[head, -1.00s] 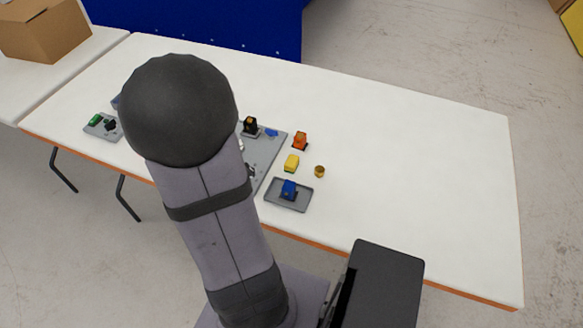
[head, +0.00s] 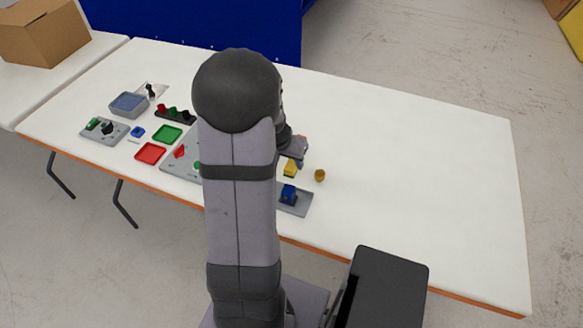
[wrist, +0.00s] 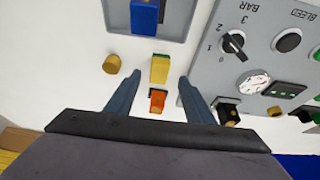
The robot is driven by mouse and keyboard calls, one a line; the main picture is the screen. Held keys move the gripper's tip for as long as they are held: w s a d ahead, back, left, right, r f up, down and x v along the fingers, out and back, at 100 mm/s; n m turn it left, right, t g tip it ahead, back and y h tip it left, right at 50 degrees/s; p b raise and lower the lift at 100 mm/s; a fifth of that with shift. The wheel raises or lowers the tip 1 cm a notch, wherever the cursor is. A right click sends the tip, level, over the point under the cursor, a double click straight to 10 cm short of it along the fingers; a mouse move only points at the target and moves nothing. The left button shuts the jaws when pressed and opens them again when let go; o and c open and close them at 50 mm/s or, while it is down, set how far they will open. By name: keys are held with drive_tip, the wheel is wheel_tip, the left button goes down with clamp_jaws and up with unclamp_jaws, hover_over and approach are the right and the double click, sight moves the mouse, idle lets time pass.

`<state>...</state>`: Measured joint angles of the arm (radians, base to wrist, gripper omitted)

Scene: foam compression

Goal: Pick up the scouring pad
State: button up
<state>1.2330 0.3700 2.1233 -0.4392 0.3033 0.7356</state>
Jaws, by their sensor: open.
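My gripper (wrist: 160,78) is open and empty in the wrist view, its two dark fingers apart. In the head view my gripper (head: 297,150) hangs over the small blocks, partly hidden by the arm. A yellow block (wrist: 160,68) lies between and just beyond the fingertips; it also shows in the head view (head: 290,169). An orange block with a dark part (wrist: 157,101) lies nearer, between the fingers. A blue block (wrist: 144,17) sits in a grey tray (wrist: 174,31). I cannot tell for sure which block is the scouring pad.
A brownish-gold cylinder (wrist: 112,64) stands left of the yellow block. A grey panel (wrist: 213,75) with knobs and a gauge is close on the right; a small black object (wrist: 228,113) is near the right finger. The right side of the white table (head: 420,180) is clear.

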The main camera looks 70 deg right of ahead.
sight(291, 166)
drive_tip(key=shift+x, duration=2.65)
drive_tip(key=shift+d, duration=0.1)
clamp_jaws()
drive_tip(key=shift+r, duration=0.1)
wheel_tip(291, 166, up, 10)
drive_tip(key=p, duration=0.1)
drive_tip(key=shift+p, duration=0.4)
